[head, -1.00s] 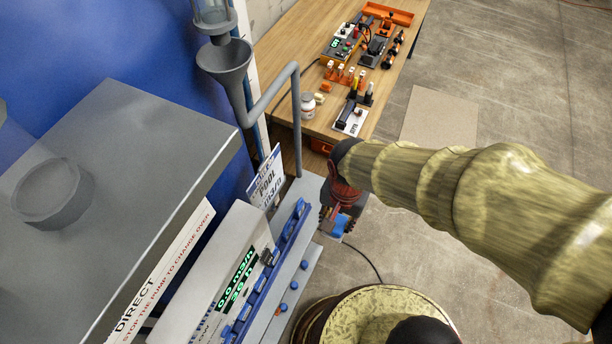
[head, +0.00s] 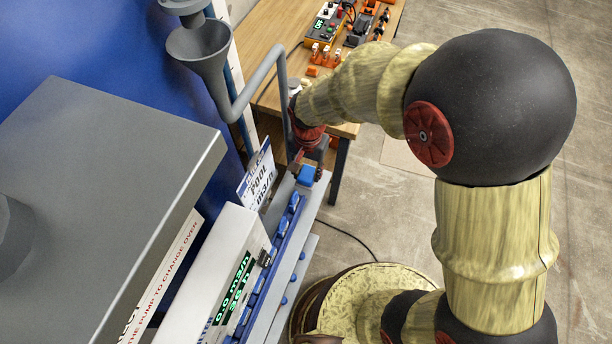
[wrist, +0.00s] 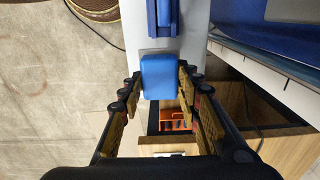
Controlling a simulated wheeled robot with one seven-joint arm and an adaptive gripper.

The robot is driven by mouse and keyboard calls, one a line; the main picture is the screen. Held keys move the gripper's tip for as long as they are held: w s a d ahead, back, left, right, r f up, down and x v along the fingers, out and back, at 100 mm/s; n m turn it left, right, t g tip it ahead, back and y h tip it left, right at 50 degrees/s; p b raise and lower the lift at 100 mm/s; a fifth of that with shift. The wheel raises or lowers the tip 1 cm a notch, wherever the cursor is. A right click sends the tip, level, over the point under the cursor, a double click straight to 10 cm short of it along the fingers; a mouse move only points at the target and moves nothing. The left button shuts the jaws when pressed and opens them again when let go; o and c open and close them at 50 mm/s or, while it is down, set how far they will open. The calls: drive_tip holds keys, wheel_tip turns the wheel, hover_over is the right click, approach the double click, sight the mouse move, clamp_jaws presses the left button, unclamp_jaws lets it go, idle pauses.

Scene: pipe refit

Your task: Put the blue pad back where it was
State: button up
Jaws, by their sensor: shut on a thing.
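The blue pad (head: 307,175) is at the far end of the light grey ledge (head: 282,196), near the pipe's foot. My gripper (head: 308,165) is shut on it. In the wrist view the pad (wrist: 159,78) sits between the fingertips (wrist: 158,86), over the grey ledge. A darker grey patch (wrist: 158,49) shows just past its edge, by the end of a blue rail (wrist: 164,18). I cannot tell whether the pad touches the ledge.
A grey bent pipe with a funnel (head: 202,48) stands close to my gripper's left. A POOL sign (head: 257,178) and a display box (head: 222,275) stand beside the ledge. A wooden workbench (head: 262,40) with tools lies behind.

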sight(306, 175)
drive_tip(key=shift+w+a+f, duration=0.2)
drive_tip(key=shift+w+f, duration=0.3)
drive_tip(key=shift+f, duration=0.25)
drive_tip(key=shift+f+b, duration=0.7)
drive_tip(key=shift+f, duration=0.8)
drive_tip(key=shift+c, duration=0.4)
drive_tip(key=o, duration=1.1)
drive_tip(key=shift+r, duration=0.15)
